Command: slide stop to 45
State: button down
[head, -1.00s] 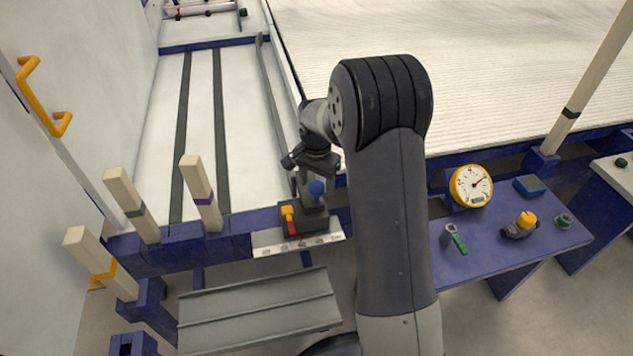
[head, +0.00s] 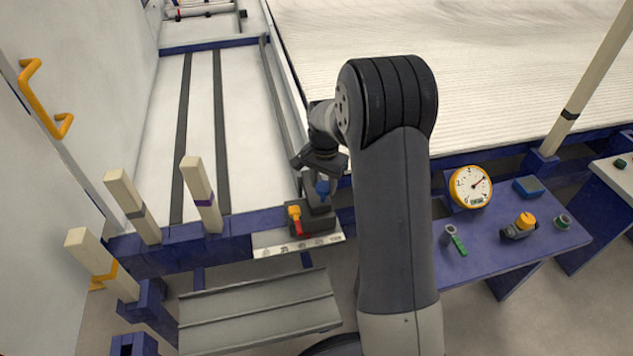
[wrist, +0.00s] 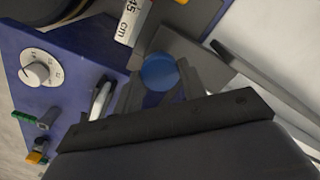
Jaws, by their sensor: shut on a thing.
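The stop (head: 316,222) is a dark block on the blue rail, with a blue knob (head: 322,188) and an orange lever with a red lower part (head: 295,218). A white scale strip (head: 272,251) runs along the rail in front of it. In the wrist view the strip's end reads "45 cm" (wrist: 129,20). In the head view its marks are too small to read, and the red part sits left of the strip's right end. My gripper (head: 320,178) is shut on the blue knob, which shows between the fingers in the wrist view (wrist: 159,72).
A blue bench (head: 480,262) at the right holds a yellow dial gauge (head: 470,186), a green-handled tool (head: 459,245) and small parts. Cream posts (head: 201,195) stand on the rail's left. A grey tray (head: 260,310) lies below the rail.

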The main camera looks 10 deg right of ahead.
jog(key=d, duration=0.2)
jog(key=shift+d, duration=0.3)
jog(key=c, duration=0.9)
grip_release()
jog(key=shift+o, duration=0.2)
notch_tip(320, 180, up, 11)
jog(key=p, duration=0.3)
jog(key=shift+f, duration=0.25)
